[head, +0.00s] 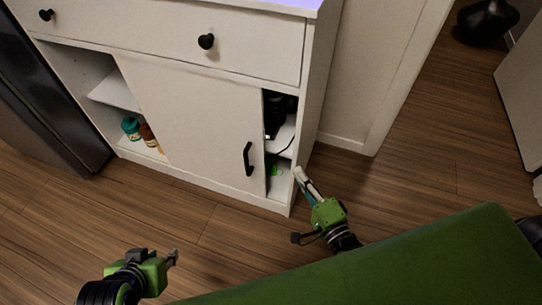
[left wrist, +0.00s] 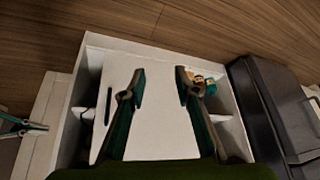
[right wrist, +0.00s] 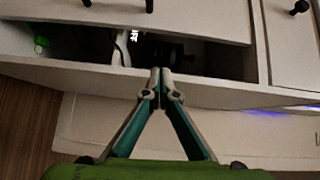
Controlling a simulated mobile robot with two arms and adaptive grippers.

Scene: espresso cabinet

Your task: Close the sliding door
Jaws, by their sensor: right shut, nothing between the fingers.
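The white sliding door (head: 195,125) stands in the middle of the cabinet front, with openings on both sides of it: a wide one at left and a narrow one at right. Its black bar handle (head: 247,158) is near its right edge. The door (left wrist: 155,110) and handle (left wrist: 108,106) also show in the left wrist view. My right gripper (head: 299,176) is shut and empty, by the cabinet's right side edge; its fingertips (right wrist: 160,76) overlap that edge in the right wrist view. Contact cannot be told. My left gripper (head: 174,258) is open and empty, low in front of the cabinet.
Teal (head: 131,128) and orange (head: 149,135) containers stand in the left opening. A dark appliance (head: 275,112) and a green item (head: 276,171) show in the right opening. A dark appliance body (head: 45,95) stands left of the cabinet. Wood floor (head: 420,150) is clear at right.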

